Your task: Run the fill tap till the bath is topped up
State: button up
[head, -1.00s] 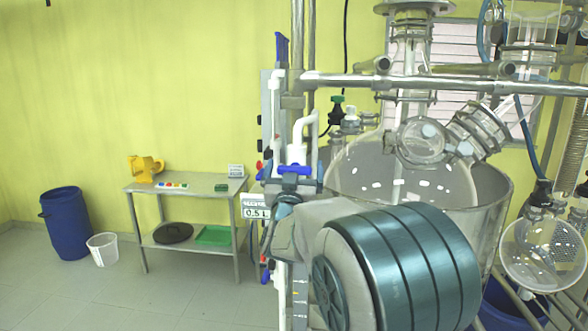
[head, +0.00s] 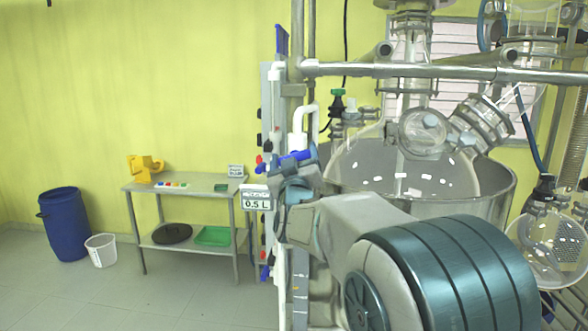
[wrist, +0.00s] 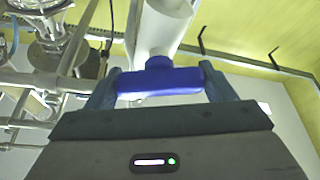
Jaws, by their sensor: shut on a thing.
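The fill tap's blue handle (head: 296,158) sits on white pipework (head: 305,118) beside the upright panel. It looks tilted in the head view, its right end higher. The wrist view shows the handle (wrist: 158,80) as a blue T-bar under a white pipe (wrist: 163,25). My gripper (wrist: 160,88) is shut on it, one finger at each end; in the head view my gripper (head: 298,172) partly covers the tap. The bath (head: 497,188) is the wide steel vessel around the round glass reactor (head: 385,158). Its water level is not clear, and my arm hides its lower front.
A white "0.5 L" sign (head: 256,204) is left of my gripper. A steel rail (head: 440,70) crosses above the bath. A glass flask (head: 545,245) hangs at the right. A steel table (head: 205,184), blue barrel (head: 64,222) and white bin (head: 101,249) stand left, with open floor before them.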

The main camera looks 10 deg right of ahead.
jog(key=n+y+b, duration=0.2)
jog(key=n+b, duration=0.1)
jog(key=n, duration=0.2)
jog(key=shift+f, duration=0.2)
jog(key=shift+r+n+g+y+b, duration=0.1)
jog(key=shift+n+g+y+b, duration=0.25)
jog(key=shift+n+y+b, duration=0.6)
jog(key=shift+n+g+y+b, duration=0.15)
jog(key=shift+n+g+b, duration=0.25)
jog(key=shift+n, duration=1.05)
jog(key=o, duration=1)
jog(key=shift+s, duration=0.1)
jog(key=b+v, duration=0.4)
jog(key=v, duration=0.9)
jog(key=shift+s+b, duration=0.3)
